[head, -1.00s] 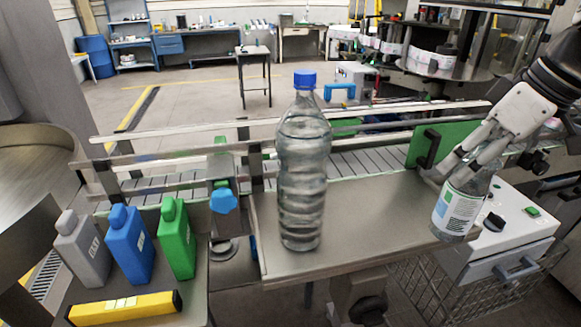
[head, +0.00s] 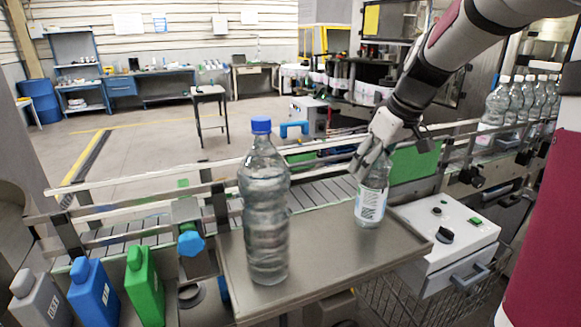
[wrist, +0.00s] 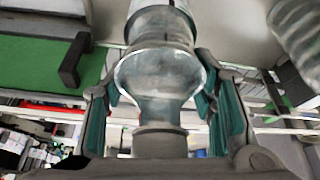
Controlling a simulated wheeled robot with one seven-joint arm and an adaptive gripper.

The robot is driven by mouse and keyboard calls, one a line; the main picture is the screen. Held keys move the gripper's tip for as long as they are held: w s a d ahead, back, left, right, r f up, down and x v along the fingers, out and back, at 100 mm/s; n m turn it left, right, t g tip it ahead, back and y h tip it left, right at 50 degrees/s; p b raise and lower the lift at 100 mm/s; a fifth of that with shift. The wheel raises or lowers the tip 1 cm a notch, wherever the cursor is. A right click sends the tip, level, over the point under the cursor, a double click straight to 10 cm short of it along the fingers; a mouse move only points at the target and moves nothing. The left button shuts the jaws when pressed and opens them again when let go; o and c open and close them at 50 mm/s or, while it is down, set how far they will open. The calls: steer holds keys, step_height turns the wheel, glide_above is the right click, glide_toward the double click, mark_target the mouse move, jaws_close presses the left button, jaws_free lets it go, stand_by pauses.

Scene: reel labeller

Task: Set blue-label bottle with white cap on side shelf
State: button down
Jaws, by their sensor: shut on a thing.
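My gripper (head: 376,160) is shut on a clear bottle (head: 371,197) with a pale label marked with blue and dark print. It grips the bottle near its top, so the cap is hidden. The bottle is nearly upright over the right part of the grey metal side shelf (head: 325,245); I cannot tell whether its base touches. In the wrist view the bottle (wrist: 160,75) lies between the two teal-padded fingers. A larger clear bottle with a blue cap (head: 264,205) stands on the left part of the shelf.
Grey, blue (head: 95,292) and green (head: 144,285) jugs stand at the lower left. A railed conveyor (head: 320,190) runs behind the shelf. A white control box (head: 450,235) is to the right. Several white-capped bottles (head: 510,105) stand on the line at far right. The shelf between both bottles is clear.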

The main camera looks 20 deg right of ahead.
steer(key=shift+w, duration=0.75)
steer(key=shift+f+p, duration=0.45)
steer(key=shift+f, duration=1.5)
steer(key=c, duration=0.7)
jaws_free()
